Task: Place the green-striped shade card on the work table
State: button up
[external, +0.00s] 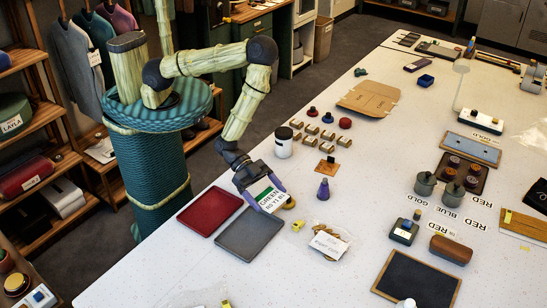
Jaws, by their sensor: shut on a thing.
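The green-striped shade card (270,199) is a white card with green on it and dark lettering that reads "GREEN" on its top line. My gripper (266,192) is shut on it, with purple fingers at its sides. The card is tilted, over the near left part of the white work table (180,270), just beyond the right corner of a grey tray. I cannot tell whether its lower edge touches the table. A small yellow-brown round thing (290,204) shows right beside the card, partly hidden.
A red tray (209,212) and the grey tray (249,232) lie left and in front of the card. A clear bag with a label (328,243), a purple cone (323,189) and a white jar (283,143) stand close by. The table's near left is mostly bare.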

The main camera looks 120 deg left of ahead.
jog(key=d+b, duration=0.1)
jog(key=d, duration=0.2)
jog(key=w+d+b, duration=0.1)
jog(key=d, duration=0.2)
jog(key=w+d+b, duration=0.1)
jog(key=d, duration=0.2)
jog(key=shift+w+d+r, duration=0.2)
jog(key=shift+d, duration=0.1)
jog(key=s+d+r+b, duration=0.2)
jog(key=d+b, duration=0.2)
jog(key=d, duration=0.7)
jog(key=r+n+y+b, duration=0.1)
jog(key=r+b, duration=0.1)
jog(key=b, duration=0.4)
send_over(144, 272)
jog(key=shift+a+f, duration=0.1)
jog(key=shift+f, duration=0.05)
jog(key=shift+f, duration=0.1)
notch_tip(144, 272, down, 6)
jog(key=shift+r, duration=0.15)
jog(key=shift+f+p, duration=0.3)
jog(key=shift+f, duration=1.75)
